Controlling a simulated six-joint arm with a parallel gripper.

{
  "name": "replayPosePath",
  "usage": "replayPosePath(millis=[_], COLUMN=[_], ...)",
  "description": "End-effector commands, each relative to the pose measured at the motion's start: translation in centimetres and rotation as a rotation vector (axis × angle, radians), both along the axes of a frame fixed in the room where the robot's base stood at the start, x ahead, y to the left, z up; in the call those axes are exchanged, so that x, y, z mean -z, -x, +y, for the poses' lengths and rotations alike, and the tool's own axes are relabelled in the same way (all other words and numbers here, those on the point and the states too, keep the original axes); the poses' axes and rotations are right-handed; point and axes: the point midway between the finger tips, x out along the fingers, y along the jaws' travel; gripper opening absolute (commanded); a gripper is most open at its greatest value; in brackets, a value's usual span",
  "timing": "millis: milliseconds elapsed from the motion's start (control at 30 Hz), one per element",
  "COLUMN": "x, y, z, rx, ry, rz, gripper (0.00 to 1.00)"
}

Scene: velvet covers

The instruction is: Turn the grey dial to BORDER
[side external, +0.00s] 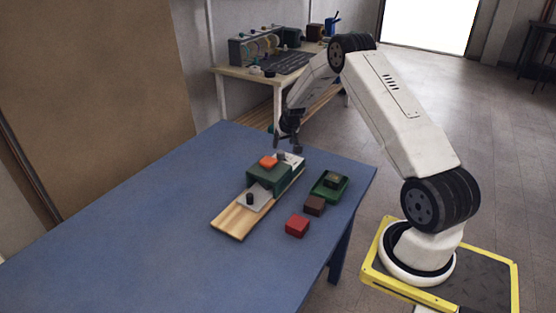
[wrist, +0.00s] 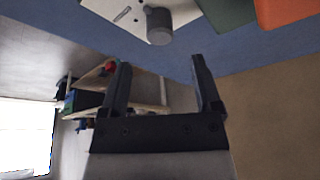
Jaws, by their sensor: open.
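The grey dial (wrist: 159,27) is a short grey cylinder on a white plate (wrist: 108,8) with small dark marks too small to read. It stands just beyond the fingertips in the wrist view. In the side view the dial (side external: 282,156) is at the far end of a wooden board (side external: 233,217), behind a green box (side external: 262,181) with an orange block (side external: 268,161) on top. My gripper (side external: 287,146) is above the dial end of the board. Its two fingers (wrist: 160,62) are apart with nothing between them. I cannot tell where the dial points.
A black knob (side external: 250,199) stands on a grey plate at the board's near end. A green tray (side external: 343,193) with a dark green block, a brown block (side external: 314,206) and a red block (side external: 297,226) lie to the right. The blue table (side external: 120,220) is clear at left.

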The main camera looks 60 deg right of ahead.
Motion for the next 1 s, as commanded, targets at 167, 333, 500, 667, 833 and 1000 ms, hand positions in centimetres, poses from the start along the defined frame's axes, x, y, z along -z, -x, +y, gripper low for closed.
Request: replayPosePath(millis=[167,333,500,667,833,1000], x=[1.5,3.1,4.6,5.6,6.1,6.2], y=[-0.5,-1.1,-1.6,-2.0,-2.2,-2.2], z=[-0.3,-0.7,-1.0,-1.3,-1.4,-1.4], rx=[0.001,0.001,0.001,0.000,0.000,0.000], ry=[-0.001,0.000,0.001,0.002,0.003,0.003], rz=[-0.001,-0.002,-0.004,-0.005,-0.006,-0.006], gripper=[0.81,0.81,0.81,0.81,0.81,0.81])
